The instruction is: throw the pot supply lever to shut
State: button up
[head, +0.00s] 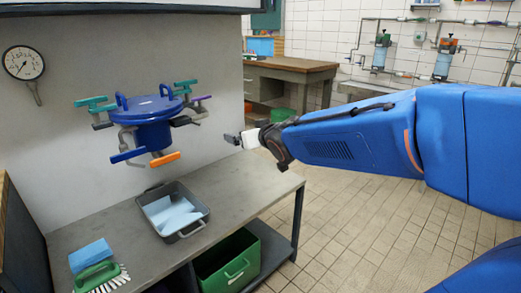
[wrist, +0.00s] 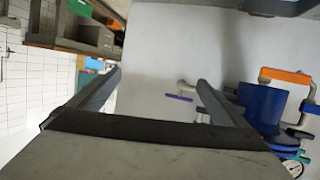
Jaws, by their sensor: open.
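The blue pot (head: 150,128) is fixed to the pale wall above the bench, with pipes and coloured levers around it. There are teal levers (head: 95,101), a small purple lever (head: 202,98), a blue lever (head: 127,156) and an orange lever (head: 165,159). I cannot tell which is the supply lever. My gripper (head: 234,139) is open and empty, right of the pot and apart from it. In the wrist view, which looks upside down, the purple lever (wrist: 179,97) shows between the open fingers, farther off. The pot (wrist: 260,105) and orange lever (wrist: 286,75) are to the right.
A grey bench (head: 110,230) below the pot holds a grey tray (head: 200,222), blue sponge (head: 91,254) and green brush (head: 98,276). A green crate (head: 228,262) sits underneath. A gauge (head: 23,63) is on the wall at left. Tiled floor (head: 350,235) is open at right.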

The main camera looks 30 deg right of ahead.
jog(key=s+d+f+g+h, duration=0.1)
jog(key=s+f+g, duration=0.1)
jog(key=s, duration=0.4)
jog(key=shift+f+m, duration=0.3)
jog(key=shift+f, duration=0.35)
jog(key=shift+s+d, duration=0.1)
